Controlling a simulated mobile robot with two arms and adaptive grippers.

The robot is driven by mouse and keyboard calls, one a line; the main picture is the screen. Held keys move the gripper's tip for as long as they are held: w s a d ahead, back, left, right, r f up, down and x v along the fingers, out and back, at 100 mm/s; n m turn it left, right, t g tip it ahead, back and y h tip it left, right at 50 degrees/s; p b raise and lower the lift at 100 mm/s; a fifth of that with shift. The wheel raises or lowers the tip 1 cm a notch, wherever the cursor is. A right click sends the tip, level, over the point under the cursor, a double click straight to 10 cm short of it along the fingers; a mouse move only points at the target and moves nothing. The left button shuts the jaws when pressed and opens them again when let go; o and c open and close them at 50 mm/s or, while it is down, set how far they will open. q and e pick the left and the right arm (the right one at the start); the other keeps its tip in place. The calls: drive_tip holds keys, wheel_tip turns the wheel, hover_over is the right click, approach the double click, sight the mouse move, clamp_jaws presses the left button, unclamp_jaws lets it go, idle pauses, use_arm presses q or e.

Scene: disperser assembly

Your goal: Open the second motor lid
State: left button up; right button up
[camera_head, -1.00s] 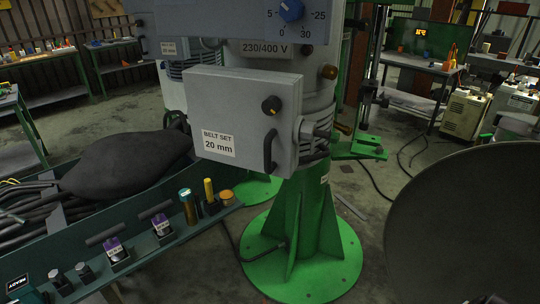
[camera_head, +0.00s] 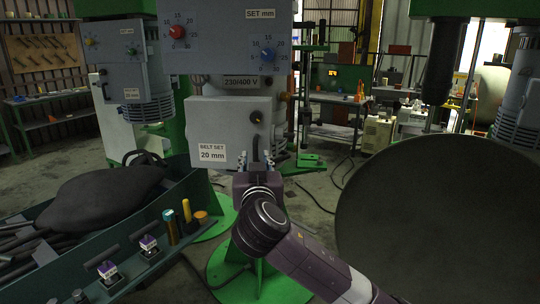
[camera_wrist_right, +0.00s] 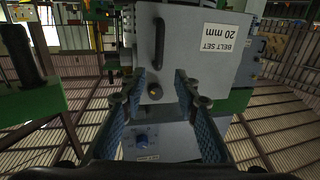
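The motor lid is a grey box front (camera_head: 228,115) labelled "BELT SET 20 mm", on the middle machine with the green base. It looks closed. A black knob (camera_head: 257,116) and a dark vertical handle (camera_head: 256,148) are on its face. My right gripper (camera_head: 256,160) is in front of the lid's lower right part, by the handle, and hides some of it. In the right wrist view, upside down, my right gripper (camera_wrist_right: 161,75) has its blue-padded fingers apart, with nothing between them. The handle (camera_wrist_right: 159,42) appears just beyond the fingertips. My left gripper is out of view.
A green tray bench (camera_head: 125,215) with a dark sack (camera_head: 105,190) and small parts stands at the left. A large dark round vessel (camera_head: 440,210) fills the right. Another grey machine (camera_head: 125,60) stands behind left. Some floor is clear behind the vessel.

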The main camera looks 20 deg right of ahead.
sight(255, 147)
drive_tip(key=p+x, duration=0.2)
drive_tip(key=x, duration=0.5)
drive_tip(key=shift+d, duration=0.15)
drive_tip(key=shift+w+d+f+p, duration=0.1)
drive_tip(key=shift+w+p, duration=0.1)
drive_tip(key=shift+w, duration=0.15)
drive_tip(key=shift+w+d+f+p, duration=0.1)
drive_tip(key=shift+w+f+p, duration=0.05)
drive_tip(key=shift+w, duration=0.2)
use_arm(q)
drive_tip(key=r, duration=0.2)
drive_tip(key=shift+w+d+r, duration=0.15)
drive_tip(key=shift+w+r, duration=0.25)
use_arm(e)
drive_tip(key=shift+c, duration=0.6)
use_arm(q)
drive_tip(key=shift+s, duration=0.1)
use_arm(e)
clamp_jaws()
